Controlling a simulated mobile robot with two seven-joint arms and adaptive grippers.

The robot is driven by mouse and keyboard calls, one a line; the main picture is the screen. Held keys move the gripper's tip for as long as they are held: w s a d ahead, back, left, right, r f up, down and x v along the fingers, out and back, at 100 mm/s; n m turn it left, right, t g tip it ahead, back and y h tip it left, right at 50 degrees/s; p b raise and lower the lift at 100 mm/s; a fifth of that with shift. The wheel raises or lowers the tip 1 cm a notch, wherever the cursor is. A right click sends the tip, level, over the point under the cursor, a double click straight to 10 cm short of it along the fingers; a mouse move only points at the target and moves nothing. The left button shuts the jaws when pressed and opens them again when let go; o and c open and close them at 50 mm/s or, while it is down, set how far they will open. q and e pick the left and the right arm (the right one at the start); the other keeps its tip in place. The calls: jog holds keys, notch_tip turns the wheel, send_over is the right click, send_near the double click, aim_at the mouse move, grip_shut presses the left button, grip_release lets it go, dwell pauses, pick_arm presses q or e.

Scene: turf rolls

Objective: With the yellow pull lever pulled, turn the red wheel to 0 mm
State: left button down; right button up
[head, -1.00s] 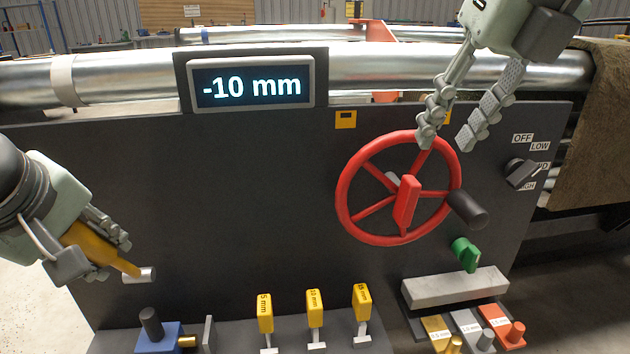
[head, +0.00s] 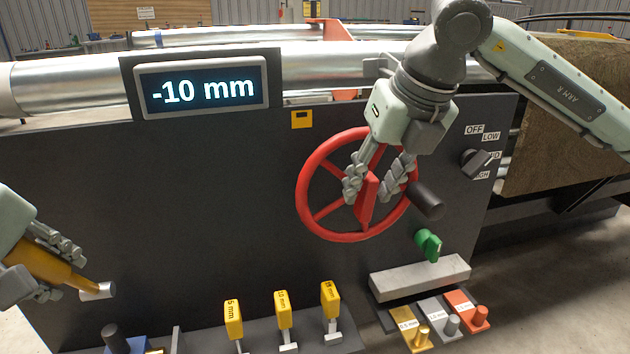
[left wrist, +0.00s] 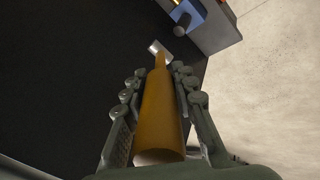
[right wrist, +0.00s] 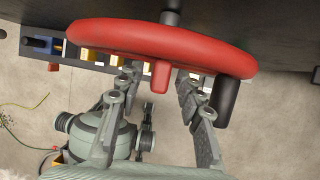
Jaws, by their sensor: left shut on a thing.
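The red wheel (head: 316,226) stands on the dark panel, with a red bar grip (head: 367,200) at its middle and a black knob at its lower right. The display (head: 203,88) reads -10 mm. My right gripper (head: 370,193) is open, its fingers on either side of the red grip, which also shows between them in the right wrist view (right wrist: 160,76). I cannot tell whether they touch it. My left gripper (left wrist: 158,85) is shut on the yellow pull lever (left wrist: 160,115), whose silver end (head: 98,291) meets the panel in the head view.
Three yellow gauge tags (head: 282,308) stand along the panel's lower ledge. A green knob (head: 428,244) and a grey bar (head: 420,278) sit below the wheel's right side. A black selector (head: 476,162) is to the right. The panel's middle left is clear.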

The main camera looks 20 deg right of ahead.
grip_shut()
jog(key=shift+d+y, duration=0.1)
jog(key=shift+y, duration=0.2)
dwell(0.3)
jog(key=shift+d+f+m+y, duration=0.1)
jog(key=shift+d+m+y, duration=0.1)
jog(key=shift+y, duration=0.35)
jog(key=shift+d+f+m+y, duration=0.1)
jog(key=shift+d+m+y, duration=0.1)
jog(key=shift+y, duration=0.35)
jog(key=shift+d+f+m+t+y, duration=0.15)
jog(key=shift+f+m+t+y, duration=0.45)
jog(key=shift+y, duration=1.95)
jog(key=shift+d+f+m+t+y, duration=0.25)
jog(key=shift+m+t+y, duration=0.6)
jog(key=shift+y, duration=1.65)
jog(key=shift+d+f+m+t+y, duration=0.1)
jog(key=shift+f+m+t+y, duration=0.65)
jog(key=shift+y, duration=1.8)
jog(key=shift+r+m+g, duration=0.25)
jog(key=shift+m+g, duration=0.05)
